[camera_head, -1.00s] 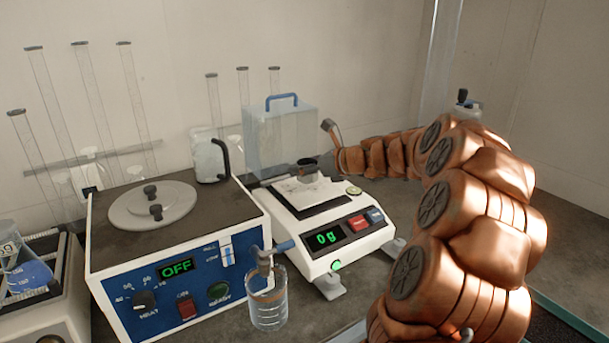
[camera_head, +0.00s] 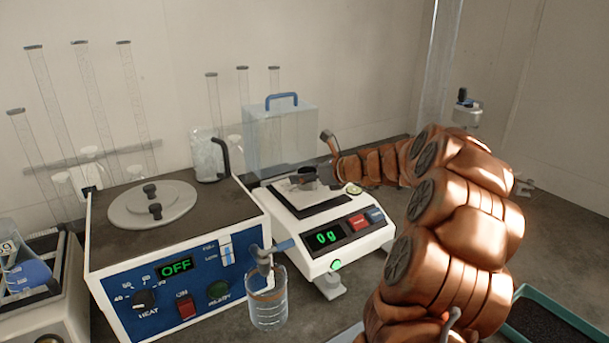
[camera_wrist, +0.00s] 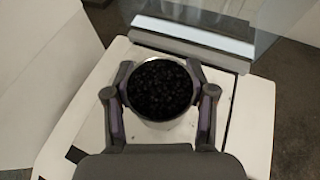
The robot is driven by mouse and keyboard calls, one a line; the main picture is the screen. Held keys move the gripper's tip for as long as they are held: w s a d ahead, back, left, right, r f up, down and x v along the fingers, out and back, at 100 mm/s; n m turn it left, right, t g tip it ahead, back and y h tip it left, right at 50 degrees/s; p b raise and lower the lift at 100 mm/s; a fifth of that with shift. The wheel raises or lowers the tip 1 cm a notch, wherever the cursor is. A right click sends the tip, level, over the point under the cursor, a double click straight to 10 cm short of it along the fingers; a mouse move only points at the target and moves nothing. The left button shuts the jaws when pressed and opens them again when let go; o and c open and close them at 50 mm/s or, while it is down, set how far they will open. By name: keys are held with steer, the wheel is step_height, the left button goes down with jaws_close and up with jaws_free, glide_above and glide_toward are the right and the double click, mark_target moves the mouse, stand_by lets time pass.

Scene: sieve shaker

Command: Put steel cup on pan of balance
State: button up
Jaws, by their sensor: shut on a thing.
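The steel cup (camera_wrist: 160,88) is full of dark granules in the wrist view. My gripper (camera_wrist: 160,95) has its two fingers shut on the cup from both sides, and the cup looks upright. In the head view my gripper (camera_head: 318,177) is over the balance pan (camera_head: 300,190), and the cup is mostly hidden there. The balance (camera_head: 345,250) reads 0 g in green. Whether the cup touches the pan, I cannot tell. The pan also shows under the cup in the wrist view (camera_wrist: 95,125).
A heater box (camera_head: 185,275) reading OFF stands left of the balance. A glass beaker (camera_head: 267,310) stands in front between them. A clear cover with a blue handle (camera_head: 282,130) stands behind the balance. A dark tray (camera_head: 550,325) lies at the lower right.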

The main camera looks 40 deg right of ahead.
steer(key=shift+f, duration=0.1)
steer(key=o, duration=1.3)
steer(key=shift+c, duration=0.2)
steer(key=v, duration=1.2)
